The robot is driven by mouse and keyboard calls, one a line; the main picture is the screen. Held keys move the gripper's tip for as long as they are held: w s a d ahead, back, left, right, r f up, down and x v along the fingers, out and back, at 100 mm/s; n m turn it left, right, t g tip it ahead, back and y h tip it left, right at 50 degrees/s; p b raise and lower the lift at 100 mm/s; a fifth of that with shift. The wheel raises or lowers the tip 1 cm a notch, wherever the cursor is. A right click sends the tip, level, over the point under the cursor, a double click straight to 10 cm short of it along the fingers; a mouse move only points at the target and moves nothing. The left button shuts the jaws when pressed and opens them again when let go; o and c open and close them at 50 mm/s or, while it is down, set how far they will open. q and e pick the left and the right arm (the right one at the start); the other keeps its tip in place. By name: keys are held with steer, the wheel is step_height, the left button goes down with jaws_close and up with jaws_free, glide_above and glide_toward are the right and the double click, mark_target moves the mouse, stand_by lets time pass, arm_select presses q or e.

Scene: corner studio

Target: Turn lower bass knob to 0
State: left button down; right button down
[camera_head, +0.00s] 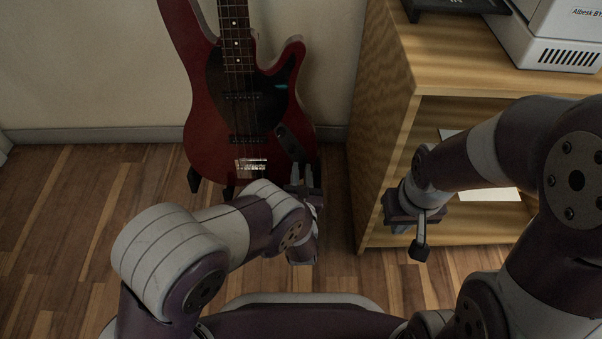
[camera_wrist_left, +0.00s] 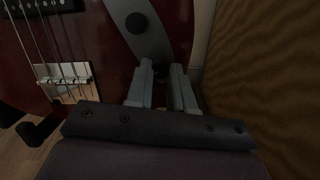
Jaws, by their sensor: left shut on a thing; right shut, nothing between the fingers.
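A red bass guitar (camera_head: 215,110) stands upright against the wall, with a dark control plate (camera_head: 290,144) low on its right side. In the left wrist view the plate (camera_wrist_left: 150,42) carries a round black upper knob (camera_wrist_left: 137,22). The lower bass knob (camera_wrist_left: 164,70) is a dark shape between my left fingertips and is mostly hidden by them. My left gripper (camera_head: 302,180) is at the lower end of the plate and is shut on this knob; its fingers also show in the left wrist view (camera_wrist_left: 164,83). The knob's pointer or scale cannot be made out. My right gripper (camera_head: 405,220) is shut and empty, away from the bass.
A wooden shelf unit (camera_head: 385,105) stands close to the right of the bass, with white sheets (camera_head: 488,194) inside. A light grey device (camera_head: 562,40) and a black object (camera_head: 455,6) sit on top. The wood floor (camera_head: 60,210) at left is clear.

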arm_select(q)
steer(key=shift+f+n+b, duration=0.2)
steer(key=shift+n+b, duration=0.15)
steer(key=shift+n, duration=0.25)
steer(key=n+y+b, duration=0.1)
steer(key=n+b, duration=0.2)
steer(key=b, duration=0.2)
steer(key=shift+d+f, duration=0.1)
steer(key=shift+r+n+y+b, duration=0.3)
steer(key=shift+n+b, duration=0.3)
steer(key=shift+b, duration=0.15)
steer(key=c, duration=1)
jaws_free()
